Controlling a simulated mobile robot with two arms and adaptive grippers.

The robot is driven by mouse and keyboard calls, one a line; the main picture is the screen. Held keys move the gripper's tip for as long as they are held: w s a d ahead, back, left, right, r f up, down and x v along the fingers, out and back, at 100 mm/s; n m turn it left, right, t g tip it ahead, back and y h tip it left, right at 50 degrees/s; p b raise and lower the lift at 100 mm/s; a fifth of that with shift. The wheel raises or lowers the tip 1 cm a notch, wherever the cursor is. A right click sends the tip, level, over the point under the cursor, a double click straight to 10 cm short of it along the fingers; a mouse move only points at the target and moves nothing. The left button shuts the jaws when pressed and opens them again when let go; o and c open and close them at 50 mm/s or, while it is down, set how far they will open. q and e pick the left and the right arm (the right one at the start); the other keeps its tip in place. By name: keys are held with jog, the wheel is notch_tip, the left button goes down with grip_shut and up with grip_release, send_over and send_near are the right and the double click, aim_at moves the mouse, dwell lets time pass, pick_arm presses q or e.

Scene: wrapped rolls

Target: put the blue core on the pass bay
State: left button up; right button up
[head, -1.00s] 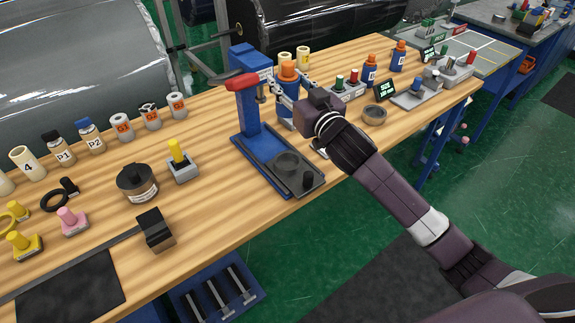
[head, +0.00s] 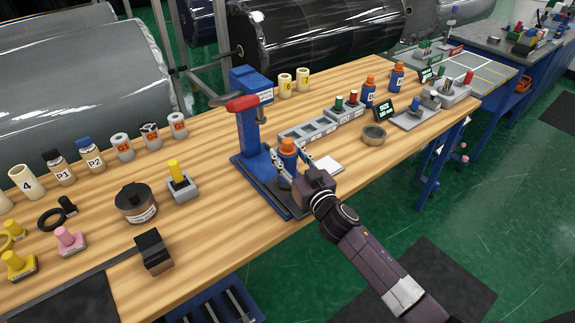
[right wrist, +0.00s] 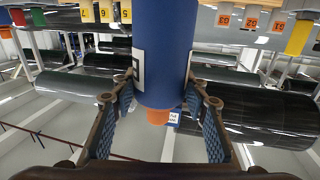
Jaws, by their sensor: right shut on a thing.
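My right gripper (head: 287,175) is shut on a blue core (head: 288,161) with an orange top. It holds the core upright at the base of the blue press (head: 250,140); I cannot tell if the core touches the base. In the right wrist view the blue core (right wrist: 165,50) stands between the fingers, with its orange end and part of a white label showing. A grey surface with yellow lines (head: 485,72) lies at the far right, with small green and red signs; their words are too small to read, so I cannot tell which part is the pass bay. My left gripper is out of view.
Two similar blue cores with orange tops (head: 367,92) (head: 397,77) stand at the back right of the wooden bench (head: 215,205). A grey block row (head: 308,130), a dark ring (head: 373,135) and a small screen (head: 384,110) stand between. The press's red handle (head: 242,103) sticks out above.

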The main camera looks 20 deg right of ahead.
aim_at(292, 172)
jog(key=shift+f, duration=1.8)
jog(key=shift+f+b, duration=0.2)
jog(key=shift+b, duration=0.1)
jog(key=o, duration=1.4)
